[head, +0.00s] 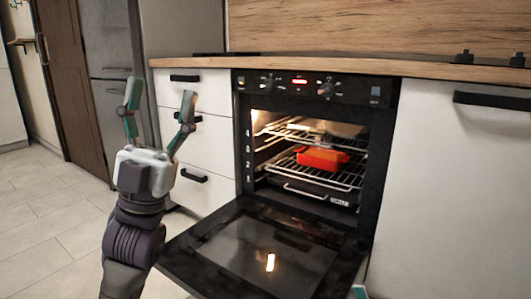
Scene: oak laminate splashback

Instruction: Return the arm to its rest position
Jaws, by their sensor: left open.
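My left gripper (158,115) is raised in front of the white drawers, left of the oven. Its two fingers are spread apart with nothing between them. My left arm comes up from the lower left of the head view.
The oven (240,150) is lit inside, and its door (225,250) hangs open close to my left arm. A red dish (322,159) sits on an oven rack (352,176). A wooden worktop (400,70) runs above. Tiled floor (45,225) at left is clear.

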